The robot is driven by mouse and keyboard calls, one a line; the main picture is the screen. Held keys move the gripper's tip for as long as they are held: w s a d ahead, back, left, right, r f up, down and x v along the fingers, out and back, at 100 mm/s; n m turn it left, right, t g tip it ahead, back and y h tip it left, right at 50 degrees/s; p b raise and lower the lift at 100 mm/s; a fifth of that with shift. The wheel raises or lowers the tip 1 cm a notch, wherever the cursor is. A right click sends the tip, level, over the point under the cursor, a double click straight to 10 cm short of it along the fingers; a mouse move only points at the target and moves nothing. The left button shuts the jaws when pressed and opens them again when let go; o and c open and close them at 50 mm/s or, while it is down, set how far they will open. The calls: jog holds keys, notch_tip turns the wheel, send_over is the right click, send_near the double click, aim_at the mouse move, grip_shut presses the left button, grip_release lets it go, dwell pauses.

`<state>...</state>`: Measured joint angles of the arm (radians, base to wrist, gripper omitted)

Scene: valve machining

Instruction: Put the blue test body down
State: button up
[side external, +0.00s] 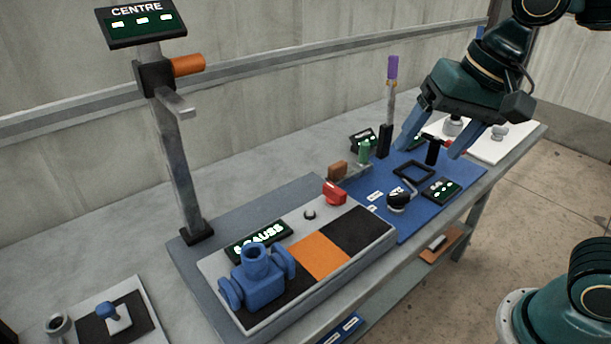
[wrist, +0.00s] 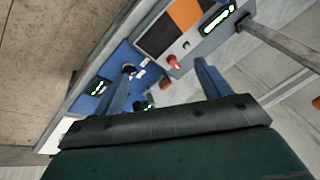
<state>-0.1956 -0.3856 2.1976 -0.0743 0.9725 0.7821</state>
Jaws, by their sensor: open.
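The blue test body (side external: 258,283), a valve-like body with side flanges and an open top, stands upright on the left black field of the light grey plate (side external: 345,268). I do not make it out in the wrist view. My gripper (side external: 430,148) is open, far from the body, over the blue mat (side external: 408,228) at the right end of the bench. In the wrist view my gripper's blue fingers (wrist: 163,72) are spread wide.
The plate has an orange field, another black field, a red knob (side external: 334,192) and a small display (side external: 259,241). Behind it stands a grey post with the CENTRE sign (side external: 140,22). A purple-topped rod (side external: 392,68) stands near my gripper.

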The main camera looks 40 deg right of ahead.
jog(key=s+d+f+n+t+h, duration=0.1)
jog(key=s+d+f+n, duration=0.2)
jog(key=s+d+n, duration=0.3)
jog(key=shift+s+d+f+t, duration=0.15)
jog(key=shift+s+d+t, duration=0.2)
jog(key=shift+s, duration=0.85)
